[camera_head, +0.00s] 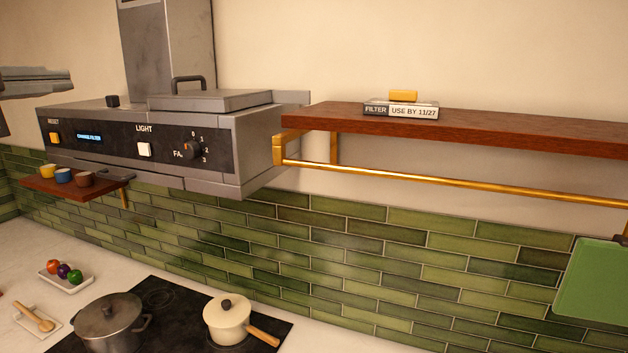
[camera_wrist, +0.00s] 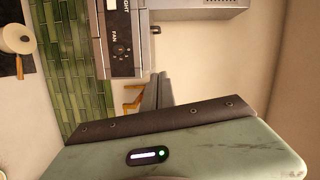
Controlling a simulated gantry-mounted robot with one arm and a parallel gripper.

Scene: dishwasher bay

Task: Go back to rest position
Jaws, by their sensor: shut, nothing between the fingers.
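My gripper (camera_head: 66,80) shows at the upper left edge of the head view, to the left of the range hood (camera_head: 215,150) and above its front panel. It is cut off by the picture edge. In the wrist view its grey fingers (camera_wrist: 157,80) lie close together, shut and empty, beyond the green gripper body. They touch nothing that I can see. The hood's panel has a yellow reset button (camera_head: 54,138), a lit display (camera_head: 89,137) reading "CHANGE FILTER", a white light switch (camera_head: 145,149) and a fan knob (camera_head: 192,150).
A filter box (camera_head: 375,109) with a yellow tab sits on the wooden shelf (camera_head: 500,128), above a brass rail (camera_head: 450,182). A small cup shelf (camera_head: 100,188) is below the hood. A pot (camera_head: 108,325) and a cream saucepan (camera_head: 228,318) stand on the cooktop.

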